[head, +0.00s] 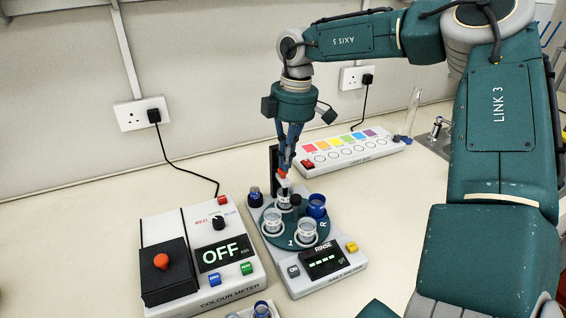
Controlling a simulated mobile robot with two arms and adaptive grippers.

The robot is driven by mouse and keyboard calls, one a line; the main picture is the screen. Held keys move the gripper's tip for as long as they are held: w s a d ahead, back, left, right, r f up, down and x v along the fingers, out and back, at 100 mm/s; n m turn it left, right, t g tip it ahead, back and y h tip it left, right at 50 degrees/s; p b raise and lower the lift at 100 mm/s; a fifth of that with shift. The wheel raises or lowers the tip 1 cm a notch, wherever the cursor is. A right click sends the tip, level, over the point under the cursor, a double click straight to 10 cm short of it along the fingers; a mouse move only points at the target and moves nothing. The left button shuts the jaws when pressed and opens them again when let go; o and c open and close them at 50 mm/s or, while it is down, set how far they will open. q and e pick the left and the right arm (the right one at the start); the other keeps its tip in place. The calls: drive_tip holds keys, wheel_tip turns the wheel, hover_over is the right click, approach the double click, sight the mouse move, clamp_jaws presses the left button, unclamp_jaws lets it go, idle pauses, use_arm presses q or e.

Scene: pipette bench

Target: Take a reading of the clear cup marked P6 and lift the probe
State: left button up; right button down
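My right gripper (285,166) reaches down over the salt meter (327,276). Its blue fingers come together on the orange and white probe (284,181), which stands above the rear cup on the turntable (287,238). Whether the probe tip is in that cup is hard to tell. Clear cups stand on the turntable at the left (272,220), front (307,231) and rear (285,201). No P6 mark is readable on any of them. The turntable shows "1" and "R". The meter display (323,262) reads "RINSE" with dashes. My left gripper is out of view.
A blue cup (317,206) sits at the turntable's right, and a dark jar (255,197) stands behind left. The colour meter (205,252) reads "OFF" at the left. A colour-patch strip box (350,152) lies behind right. Bench at the far left is clear.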

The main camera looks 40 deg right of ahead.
drive_tip(key=shift+s+d+r, duration=0.4)
drive_tip(key=shift+s+d, duration=0.1)
drive_tip(key=shift+d, duration=0.1)
drive_tip(key=shift+s+d+r, duration=0.35)
drive_tip(key=shift+s+d, duration=0.1)
drive_tip(key=shift+d, duration=0.15)
drive_tip(key=shift+r, duration=0.1)
wheel_tip(320, 180, up, 12)
drive_tip(key=d, duration=0.1)
drive_tip(key=shift+s, duration=0.45)
